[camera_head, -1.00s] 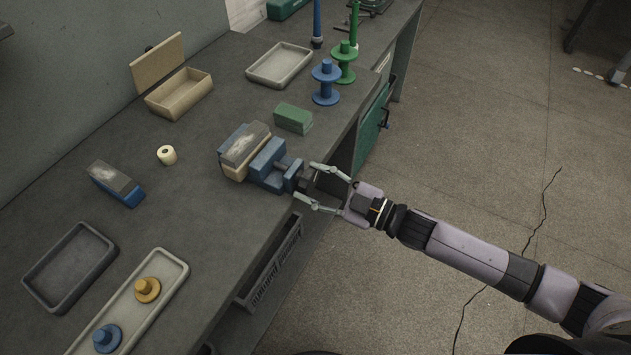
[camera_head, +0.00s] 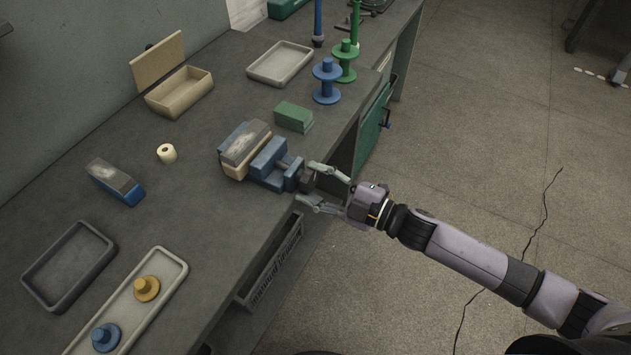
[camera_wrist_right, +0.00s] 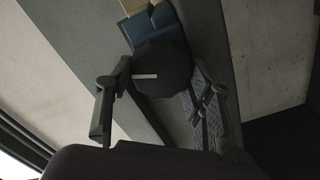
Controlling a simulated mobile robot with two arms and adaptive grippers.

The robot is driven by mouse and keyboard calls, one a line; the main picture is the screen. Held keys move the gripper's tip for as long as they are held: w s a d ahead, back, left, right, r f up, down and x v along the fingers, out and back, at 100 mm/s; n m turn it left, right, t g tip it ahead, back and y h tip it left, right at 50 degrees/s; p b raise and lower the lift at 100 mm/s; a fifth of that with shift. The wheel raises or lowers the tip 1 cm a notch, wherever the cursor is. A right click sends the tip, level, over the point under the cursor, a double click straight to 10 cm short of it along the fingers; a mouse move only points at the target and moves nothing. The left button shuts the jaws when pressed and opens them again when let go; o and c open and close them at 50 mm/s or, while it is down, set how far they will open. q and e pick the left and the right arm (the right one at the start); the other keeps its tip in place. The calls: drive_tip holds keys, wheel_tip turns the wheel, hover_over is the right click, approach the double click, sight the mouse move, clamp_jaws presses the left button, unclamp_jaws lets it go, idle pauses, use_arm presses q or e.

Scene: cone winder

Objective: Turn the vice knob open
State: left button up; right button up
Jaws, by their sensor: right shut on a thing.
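The blue vice (camera_head: 268,165) stands at the front edge of the workbench, with a block with a grey top (camera_head: 245,146) at its back. Its dark knob (camera_head: 307,181) sticks out past the bench edge on a short screw. In the right wrist view the knob (camera_wrist_right: 163,70) is a large dark faceted shape with a pale line on its face. My right gripper (camera_head: 307,183) is shut on the knob, one finger on each side, reaching in from the right. The fingers also show in the wrist view (camera_wrist_right: 158,100). My left gripper is not in view.
A green block (camera_head: 293,117), a blue spool (camera_head: 326,82) and a green spool (camera_head: 345,62) stand behind the vice. An open wooden box (camera_head: 180,93), trays and a blue-based block (camera_head: 116,182) lie further left.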

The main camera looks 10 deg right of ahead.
drive_tip(key=o, duration=1.2)
drive_tip(key=shift+c, duration=0.2)
drive_tip(key=v, duration=1.2)
